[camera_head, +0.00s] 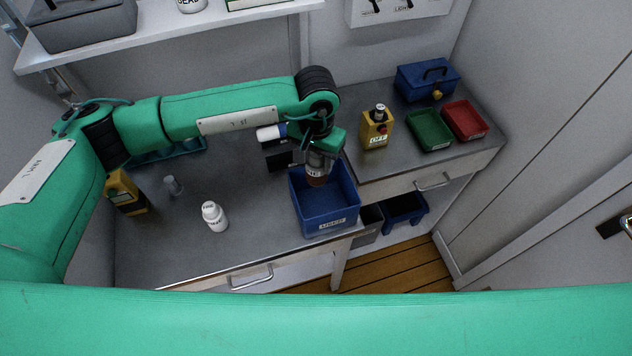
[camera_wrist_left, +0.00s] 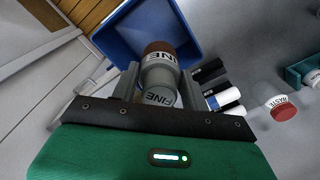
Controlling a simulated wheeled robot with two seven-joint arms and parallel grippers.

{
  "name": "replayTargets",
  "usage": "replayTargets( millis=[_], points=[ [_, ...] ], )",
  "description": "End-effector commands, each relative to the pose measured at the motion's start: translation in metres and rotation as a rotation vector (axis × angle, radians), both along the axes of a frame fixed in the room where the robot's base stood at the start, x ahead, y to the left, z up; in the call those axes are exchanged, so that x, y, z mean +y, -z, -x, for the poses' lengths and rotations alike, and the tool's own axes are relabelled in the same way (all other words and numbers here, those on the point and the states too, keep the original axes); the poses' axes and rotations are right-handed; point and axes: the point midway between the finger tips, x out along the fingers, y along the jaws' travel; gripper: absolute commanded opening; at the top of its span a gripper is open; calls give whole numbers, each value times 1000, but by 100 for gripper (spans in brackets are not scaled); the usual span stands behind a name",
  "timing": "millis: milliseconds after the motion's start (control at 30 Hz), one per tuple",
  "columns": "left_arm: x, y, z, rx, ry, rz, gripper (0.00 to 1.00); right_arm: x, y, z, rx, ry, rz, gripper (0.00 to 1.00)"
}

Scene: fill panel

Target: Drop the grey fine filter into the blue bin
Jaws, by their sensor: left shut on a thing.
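My left gripper (camera_head: 321,160) is shut on the grey fine filter (camera_head: 317,177), a short grey cylinder with a brown end. In the left wrist view the filter (camera_wrist_left: 159,80) sits between the fingers, with "FINE" on its grey end and side. The blue bin (camera_head: 329,222) stands at the right part of the lower worktop, open side up. The gripper holds the filter over the bin's opening; the blue bin also shows beyond it in the left wrist view (camera_wrist_left: 118,43). How far the filter reaches below the rim is hard to tell. My right gripper is not in view.
A white bottle (camera_head: 215,216) and a small grey cylinder (camera_head: 173,186) stand left of the bin. A yellow box (camera_head: 377,129), green tray (camera_head: 429,130), red tray (camera_head: 465,119) and blue toolbox (camera_head: 427,80) stand on the higher counter. A shelf (camera_head: 170,31) hangs above the worktop.

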Motion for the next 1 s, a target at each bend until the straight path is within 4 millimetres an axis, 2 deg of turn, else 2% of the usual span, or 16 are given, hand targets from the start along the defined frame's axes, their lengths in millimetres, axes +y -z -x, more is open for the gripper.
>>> replayTargets(
  millis=[200, 300, 433, 700, 967, 1000],
  points=[
    [0, 10, 1, 2, 0, 0, 21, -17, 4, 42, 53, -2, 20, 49],
    [0, 19, 0, 1, 0, 0, 21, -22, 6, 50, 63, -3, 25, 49],
    [0, 35, 1, 3, -1, 1, 21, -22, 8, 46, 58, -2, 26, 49],
    [0, 59, 0, 0, 0, 1, 21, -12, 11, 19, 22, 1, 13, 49],
    [0, 60, 0, -1, 0, 0, 21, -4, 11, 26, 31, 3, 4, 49],
    [0, 60, 0, -1, 0, 0, 51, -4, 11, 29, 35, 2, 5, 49]
  ],
)
